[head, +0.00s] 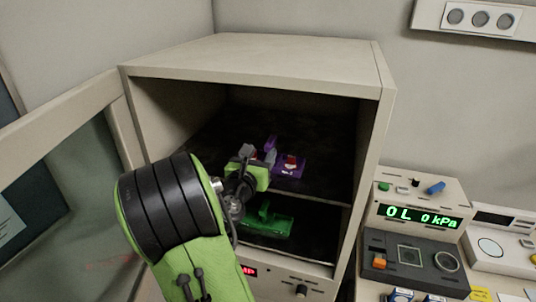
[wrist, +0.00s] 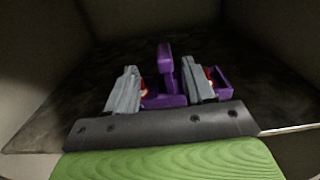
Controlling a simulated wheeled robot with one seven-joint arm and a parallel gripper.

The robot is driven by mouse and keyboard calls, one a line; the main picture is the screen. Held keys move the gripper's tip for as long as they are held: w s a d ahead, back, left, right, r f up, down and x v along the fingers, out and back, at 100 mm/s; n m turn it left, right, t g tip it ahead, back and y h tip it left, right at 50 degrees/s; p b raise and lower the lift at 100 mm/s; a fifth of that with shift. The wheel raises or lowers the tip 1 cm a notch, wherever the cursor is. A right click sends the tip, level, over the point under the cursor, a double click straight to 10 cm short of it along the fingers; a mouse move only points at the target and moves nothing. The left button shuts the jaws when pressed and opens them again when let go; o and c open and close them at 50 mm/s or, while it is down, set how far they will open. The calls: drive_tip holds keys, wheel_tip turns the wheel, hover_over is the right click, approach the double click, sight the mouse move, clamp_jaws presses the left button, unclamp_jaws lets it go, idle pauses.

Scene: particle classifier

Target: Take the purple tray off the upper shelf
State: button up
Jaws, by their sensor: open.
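The purple tray (head: 291,167) lies on the upper shelf (head: 322,184) inside the open cabinet. It has an upright purple handle and holds small red and white bits. My gripper (head: 258,155) is inside the cabinet opening at the tray's left in the head view and hides part of it. In the wrist view, the grey fingers of my gripper (wrist: 156,88) are apart, with the handle of the purple tray (wrist: 166,72) standing between them. The handle looks a little beyond the fingertips or level with them; I cannot tell which. No grip on it shows.
A green tray (head: 266,222) lies on the lower level, under the upper shelf. The cabinet's side walls and top (head: 262,58) frame the opening, and its door (head: 62,160) stands open at left. Instruments with a pressure display (head: 421,217) stand at right.

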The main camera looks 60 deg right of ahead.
sight(274, 135)
drive_tip(key=d, duration=0.3)
drive_tip(key=d+p, duration=0.1)
drive_tip(key=d, duration=0.2)
drive_tip(key=w+d+p, duration=0.1)
drive_tip(key=d, duration=0.3)
drive_tip(key=shift+d+f, duration=0.1)
drive_tip(key=shift+a, duration=0.25)
drive_tip(key=shift+c, duration=0.9)
clamp_jaws()
